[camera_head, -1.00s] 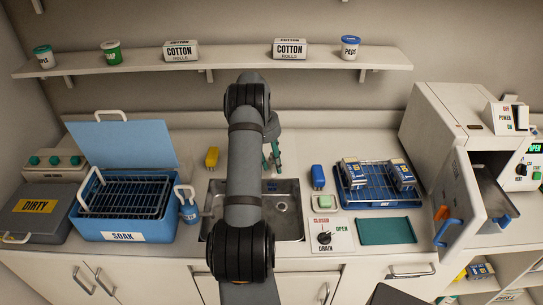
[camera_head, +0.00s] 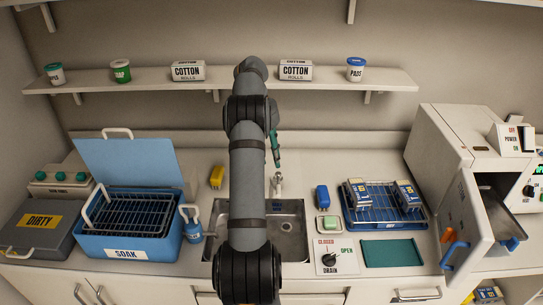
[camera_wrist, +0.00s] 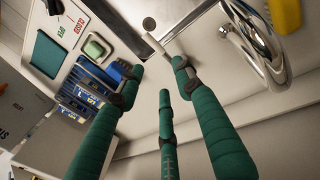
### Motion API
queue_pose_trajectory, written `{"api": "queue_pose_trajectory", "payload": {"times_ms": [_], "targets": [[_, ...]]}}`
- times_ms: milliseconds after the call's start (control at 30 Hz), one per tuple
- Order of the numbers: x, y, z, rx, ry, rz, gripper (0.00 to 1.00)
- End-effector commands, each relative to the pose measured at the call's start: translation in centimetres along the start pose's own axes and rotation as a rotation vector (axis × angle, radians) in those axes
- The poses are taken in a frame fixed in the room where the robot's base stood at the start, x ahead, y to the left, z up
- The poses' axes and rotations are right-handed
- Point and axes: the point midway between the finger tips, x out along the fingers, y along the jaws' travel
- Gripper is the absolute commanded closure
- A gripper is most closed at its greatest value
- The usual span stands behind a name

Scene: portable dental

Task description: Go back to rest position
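My gripper (camera_head: 277,158) hangs on the far side of my arm, above the back of the counter behind the sink, mostly hidden by the arm in the head view. In the wrist view, its green fingers (camera_wrist: 156,72) are spread apart with nothing held between them. My arm rises through the middle of the head view, its upper joint in front of the shelf between the two cotton rolls boxes. The sink (camera_head: 290,243) lies below, with a chrome faucet (camera_wrist: 250,45) at its back edge.
A blue soak tub (camera_head: 150,241) with a rack and raised lid stands left. A blue tray (camera_head: 385,222) with packs sits right of the sink, beside an open sterilizer (camera_head: 440,140). A shelf (camera_head: 220,80) holding cups and boxes runs along the back wall.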

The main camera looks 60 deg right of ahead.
Motion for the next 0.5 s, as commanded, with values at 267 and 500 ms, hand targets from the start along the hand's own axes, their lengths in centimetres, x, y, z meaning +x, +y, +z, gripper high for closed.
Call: {"api": "queue_pose_trajectory", "payload": {"times_ms": [267, 500], "targets": [[0.2, 0.0, 0.0, 0.000, -0.001, 0.000, 0.64], [2.8, 0.1, 0.1, 0.001, -0.006, 0.000, 0.64]]}}
